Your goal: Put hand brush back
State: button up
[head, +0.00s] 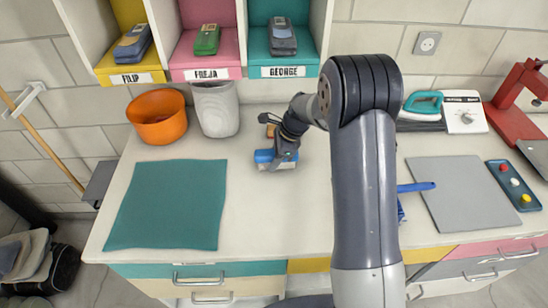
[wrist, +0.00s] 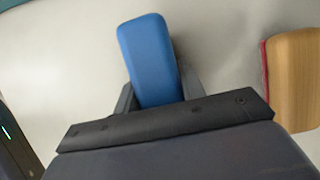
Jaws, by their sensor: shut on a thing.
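My gripper (head: 279,160) is low over the middle of the counter. It is shut on a blue block (head: 264,156) with a pale underside. In the wrist view the blue block (wrist: 149,58) is a rounded bar between the fingers, with its near end hidden. I cannot make out bristles, so I cannot tell for sure that it is the hand brush. A second blue thing with a long handle (head: 416,187) lies right of my arm, and its body is mostly hidden behind the arm.
A wooden block with a red edge (wrist: 294,80) lies close beside the held block. An orange bowl (head: 158,116) and a white bin (head: 215,108) stand back left. A teal mat (head: 168,205) and a grey mat (head: 458,192) lie clear. Named cubbies (head: 290,72) hang above.

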jog(key=o, duration=0.9)
jog(key=shift+f, duration=0.1)
jog(key=shift+o, duration=0.2)
jog(key=b+v, duration=0.1)
jog(key=v, duration=1.1)
